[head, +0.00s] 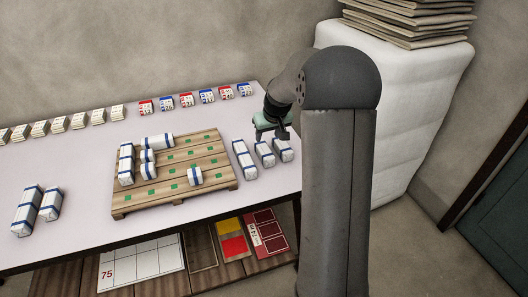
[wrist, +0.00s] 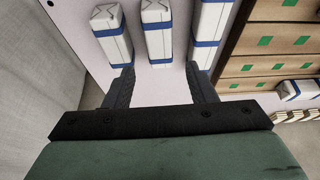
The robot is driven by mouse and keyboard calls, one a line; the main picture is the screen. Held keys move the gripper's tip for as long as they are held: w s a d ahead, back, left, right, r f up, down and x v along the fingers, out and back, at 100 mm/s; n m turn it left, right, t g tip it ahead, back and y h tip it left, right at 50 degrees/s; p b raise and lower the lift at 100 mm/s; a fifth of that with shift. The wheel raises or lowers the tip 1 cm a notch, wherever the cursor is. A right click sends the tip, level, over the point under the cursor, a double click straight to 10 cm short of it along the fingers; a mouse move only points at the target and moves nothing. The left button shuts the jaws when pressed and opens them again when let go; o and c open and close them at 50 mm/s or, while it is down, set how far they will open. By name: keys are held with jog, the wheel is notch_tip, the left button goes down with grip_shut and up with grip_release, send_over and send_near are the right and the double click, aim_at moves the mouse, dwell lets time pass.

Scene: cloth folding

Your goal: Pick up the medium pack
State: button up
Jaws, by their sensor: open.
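Three white packs with blue bands lie side by side on the table, right of the pallet in the head view. The middle one, the medium pack (head: 264,154), is between a longer pack (head: 244,159) and a shorter pack (head: 283,149). In the wrist view the medium pack (wrist: 157,32) lies between the shorter pack (wrist: 109,35) and the longer pack (wrist: 208,24). My gripper (wrist: 161,78) is open and empty, its fingers pointing towards the near end of the medium pack. In the head view my gripper (head: 273,130) is behind the packs, partly hidden by my arm.
A wooden pallet (head: 214,142) with green marks holds several packs. Two packs (head: 37,207) lie at the table's left. A row of small labelled blocks (head: 186,99) runs along the back. The white table (head: 100,223) has free room in front of the pallet.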

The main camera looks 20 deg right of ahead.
aim_at(265, 149)
jog(key=x, duration=1.1)
jog(key=shift+s+d+f, duration=0.1)
jog(key=shift+f, duration=0.05)
jog(key=shift+f, duration=0.2)
dwell(0.5)
jog(key=c, duration=0.8)
